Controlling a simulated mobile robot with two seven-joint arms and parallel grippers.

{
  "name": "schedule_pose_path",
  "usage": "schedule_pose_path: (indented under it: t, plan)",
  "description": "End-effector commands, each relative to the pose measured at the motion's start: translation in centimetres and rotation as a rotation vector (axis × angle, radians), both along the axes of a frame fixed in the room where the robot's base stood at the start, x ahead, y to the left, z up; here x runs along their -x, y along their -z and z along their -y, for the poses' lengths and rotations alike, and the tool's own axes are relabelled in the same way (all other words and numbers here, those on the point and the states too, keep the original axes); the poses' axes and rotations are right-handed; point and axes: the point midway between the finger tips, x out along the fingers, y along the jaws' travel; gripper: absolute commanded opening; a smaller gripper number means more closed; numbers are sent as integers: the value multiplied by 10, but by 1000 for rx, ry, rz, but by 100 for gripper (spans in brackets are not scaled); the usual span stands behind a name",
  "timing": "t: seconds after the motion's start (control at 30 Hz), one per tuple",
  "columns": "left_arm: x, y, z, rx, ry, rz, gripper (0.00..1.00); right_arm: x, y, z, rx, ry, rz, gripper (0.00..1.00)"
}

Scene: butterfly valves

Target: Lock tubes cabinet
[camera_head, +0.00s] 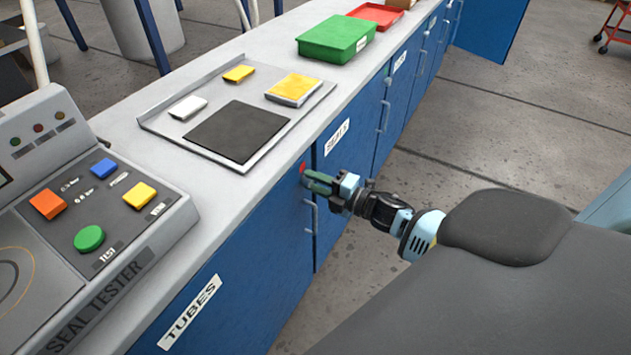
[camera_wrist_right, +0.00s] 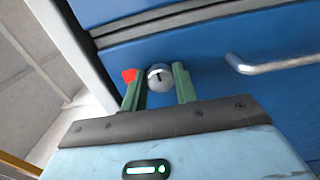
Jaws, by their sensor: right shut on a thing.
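The tubes cabinet (camera_head: 250,272) is a blue door with a white TUBES label (camera_head: 190,312), under the counter and closed flush. Its lock (camera_wrist_right: 160,76) is a round silver knob with a dark slot, beside a red mark (camera_wrist_right: 128,75). The red mark also shows in the head view (camera_head: 302,167), where the lock itself is hidden behind my fingers. My right gripper (camera_head: 316,182) reaches in from the right at the door's upper corner. Its green fingers (camera_wrist_right: 158,84) are shut on the lock, one on each side. My left gripper is not in view.
A silver bar handle (camera_head: 312,215) sits just below my right fingers. The neighbouring SEALS cabinet (camera_head: 345,165) is closed. A far blue door (camera_head: 490,25) stands open. The counter above holds a tray (camera_head: 160,128), a green bin (camera_head: 333,38) and the seal tester (camera_head: 140,225).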

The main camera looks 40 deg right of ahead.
Motion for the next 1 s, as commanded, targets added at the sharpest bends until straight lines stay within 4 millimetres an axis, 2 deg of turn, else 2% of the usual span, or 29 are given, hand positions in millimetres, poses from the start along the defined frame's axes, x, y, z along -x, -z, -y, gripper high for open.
schedule_pose_path:
  t: [0.07, 0.1, 0.27, 0.67, 1.0]
  plan:
    - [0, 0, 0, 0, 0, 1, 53, 0, 0, 0, -2, 1, 0, 6]
    - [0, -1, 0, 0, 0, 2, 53, 0, 0, 0, -2, 1, 0, 30]
    - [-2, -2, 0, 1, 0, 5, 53, 0, 0, 0, -1, 1, 1, 51]
    - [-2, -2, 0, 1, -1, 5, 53, 7, 1, 3, 0, 1, -1, 51]
    - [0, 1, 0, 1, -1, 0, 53, 51, 1, 21, 1, 0, -3, 51]
